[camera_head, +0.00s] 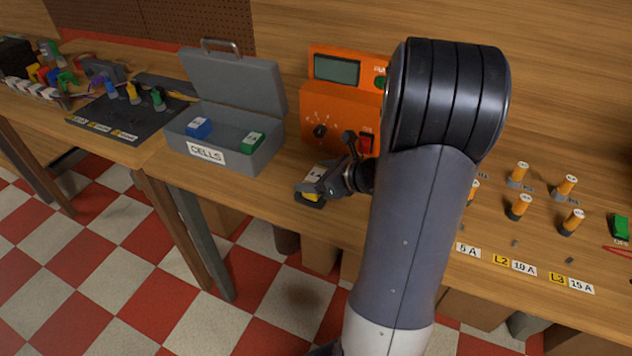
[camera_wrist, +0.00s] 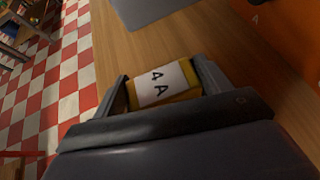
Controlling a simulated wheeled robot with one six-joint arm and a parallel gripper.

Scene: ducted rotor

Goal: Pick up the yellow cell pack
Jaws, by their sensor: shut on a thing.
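In the head view my gripper (camera_head: 318,186) is at the bench's front edge, in front of the orange tester, and the yellow cell pack (camera_head: 312,193) shows partly beneath the fingers. I cannot tell whether the pack touches the bench top.
An open grey case (camera_head: 262,160) labelled "CELLS" holds a blue pack (camera_head: 199,127) and a green pack (camera_head: 251,141), left of my gripper. The orange tester (camera_head: 318,105) stands behind. Several orange fuses (camera_head: 519,206) stand upright on the right. Bare bench lies between case and gripper.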

